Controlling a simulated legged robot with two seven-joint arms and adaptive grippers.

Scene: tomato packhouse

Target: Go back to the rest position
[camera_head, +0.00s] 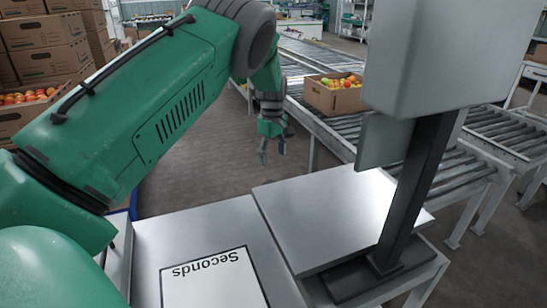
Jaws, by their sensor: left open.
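My left gripper (272,150) hangs at the end of my green left arm (150,115). It points down over the floor, beyond the far edge of the metal table. Its fingers are apart and I see nothing between them. My left arm comes in from the left and bends down near the top middle of the view. My right gripper does not show in this view.
A metal table (165,232) with a sign reading "Seconds" (212,282) is in front. A grey screen unit on a dark post (408,190) stands at right. Behind, a tomato box (338,100) sits on a roller conveyor (325,130). Stacked cardboard boxes (45,62) are at left.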

